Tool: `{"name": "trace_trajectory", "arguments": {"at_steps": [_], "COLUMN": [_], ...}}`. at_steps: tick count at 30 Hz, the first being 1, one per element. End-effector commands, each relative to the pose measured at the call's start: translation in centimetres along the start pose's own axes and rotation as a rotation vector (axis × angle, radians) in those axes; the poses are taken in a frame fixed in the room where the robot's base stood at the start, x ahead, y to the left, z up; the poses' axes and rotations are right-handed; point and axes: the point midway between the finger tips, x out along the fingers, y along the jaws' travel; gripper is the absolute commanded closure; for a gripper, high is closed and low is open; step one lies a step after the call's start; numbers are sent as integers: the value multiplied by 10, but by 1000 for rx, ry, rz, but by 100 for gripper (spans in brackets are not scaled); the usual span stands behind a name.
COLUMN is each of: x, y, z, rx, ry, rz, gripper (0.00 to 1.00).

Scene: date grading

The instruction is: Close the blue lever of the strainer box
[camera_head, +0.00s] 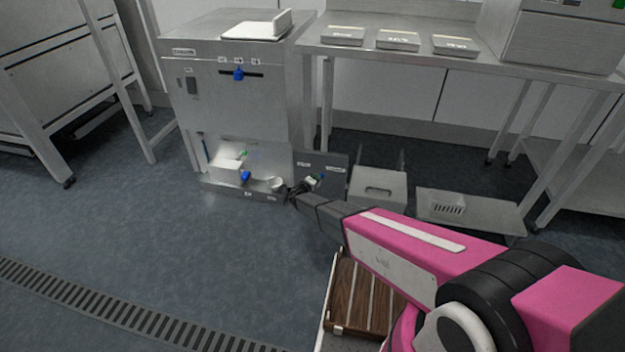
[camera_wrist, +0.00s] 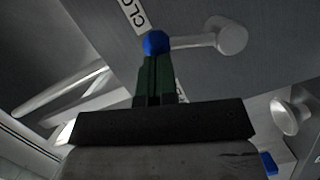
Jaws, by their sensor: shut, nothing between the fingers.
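The strainer box panel (camera_head: 334,160) is dark grey with two small labels and stands low beside the steel machine. In the wrist view the blue lever tip (camera_wrist: 155,43) sits on a pale arm that runs right to a round pivot (camera_wrist: 226,37). A label starting "CLO" (camera_wrist: 133,14) is just above the tip. My gripper (camera_wrist: 154,62) is shut and empty, its dark green fingers reaching up to the blue tip. They look close to it or touching; I cannot tell which. In the head view my gripper (camera_head: 312,183) is low in front of the panel, partly covering the lever.
The steel machine (camera_head: 285,100) on the left has a blue slider knob (camera_head: 238,74) and a lower blue handle (camera_head: 246,176). The floor in front is clear.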

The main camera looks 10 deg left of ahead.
Motion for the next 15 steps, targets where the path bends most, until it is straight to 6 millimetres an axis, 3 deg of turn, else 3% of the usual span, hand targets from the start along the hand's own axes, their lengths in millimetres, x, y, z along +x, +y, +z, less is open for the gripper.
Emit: {"name": "trace_trajectory", "arguments": {"at_steps": [9,15], "x": [6,9], "y": [3,2], "z": [18,24], "rx": [242,288], "ry": [0,0], "rz": [-75,-90], "gripper": [100,100]}}
